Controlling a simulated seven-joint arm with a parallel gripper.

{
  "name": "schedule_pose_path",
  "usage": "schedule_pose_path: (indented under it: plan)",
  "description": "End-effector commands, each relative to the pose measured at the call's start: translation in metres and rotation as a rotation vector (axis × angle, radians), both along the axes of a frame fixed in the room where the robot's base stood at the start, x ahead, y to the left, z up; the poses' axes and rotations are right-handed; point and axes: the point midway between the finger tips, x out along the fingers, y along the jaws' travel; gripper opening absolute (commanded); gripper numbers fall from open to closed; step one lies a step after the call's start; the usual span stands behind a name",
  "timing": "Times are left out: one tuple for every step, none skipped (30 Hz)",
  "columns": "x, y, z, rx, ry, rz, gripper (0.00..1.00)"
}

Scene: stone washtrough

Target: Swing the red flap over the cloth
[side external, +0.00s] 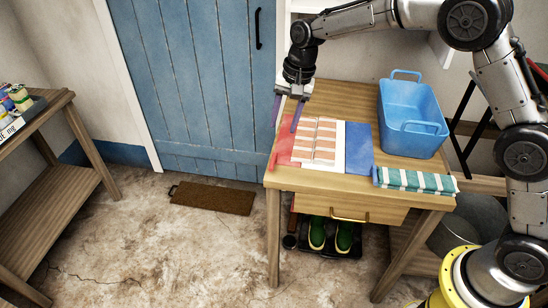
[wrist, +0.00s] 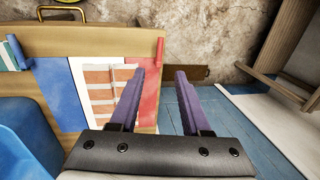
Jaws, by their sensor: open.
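The red flap (side external: 283,150) lies flat on the table at the left of a folding board, with a small red bar at its front outer corner. In the wrist view the flap (wrist: 148,92) is partly hidden by a finger. The orange-and-white patterned cloth (side external: 318,140) lies flat on the board's white middle panel, beside the red flap; it also shows in the wrist view (wrist: 102,85). A blue flap (side external: 359,148) lies flat on the other side. My gripper (side external: 285,128), with purple fingers, is open and empty above the red flap's outer side, near the table's left edge.
A blue tub (side external: 411,118) stands at the table's back right. A rolled green-and-white striped towel (side external: 416,180) lies at the front right. A blue door (side external: 200,80) is behind, with a brown mat (side external: 213,198) on the floor. Floor left of the table is mostly clear.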

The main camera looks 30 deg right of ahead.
Motion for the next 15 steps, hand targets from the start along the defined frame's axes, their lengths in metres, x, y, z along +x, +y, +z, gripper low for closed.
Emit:
schedule_pose_path:
  plan:
    - [0.000, 0.002, -0.005, 0.000, 0.003, 0.002, 0.47]
    - [0.000, 0.002, -0.008, 0.000, 0.003, 0.002, 0.47]
    - [0.001, 0.002, -0.014, -0.001, 0.003, 0.002, 0.47]
    - [0.001, 0.003, -0.018, -0.001, 0.005, 0.003, 0.47]
    - [0.002, 0.004, -0.023, -0.001, 0.005, 0.003, 0.47]
    - [0.003, 0.005, -0.030, -0.001, 0.005, 0.003, 0.47]
    - [0.003, 0.005, -0.036, -0.001, 0.005, 0.003, 0.47]
    - [0.004, 0.006, -0.042, -0.001, 0.003, 0.002, 0.47]
    - [0.005, 0.007, -0.050, -0.001, 0.003, 0.002, 0.47]
    - [0.006, 0.008, -0.056, -0.001, 0.003, 0.002, 0.47]
    - [0.007, 0.009, -0.062, -0.002, 0.004, 0.002, 0.47]
    - [0.008, 0.010, -0.069, -0.001, 0.003, 0.002, 0.47]
    - [0.009, 0.011, -0.075, -0.002, 0.004, 0.002, 0.47]
    - [0.010, 0.011, -0.081, -0.002, 0.004, 0.001, 0.47]
    - [0.011, 0.012, -0.088, -0.001, 0.003, 0.001, 0.47]
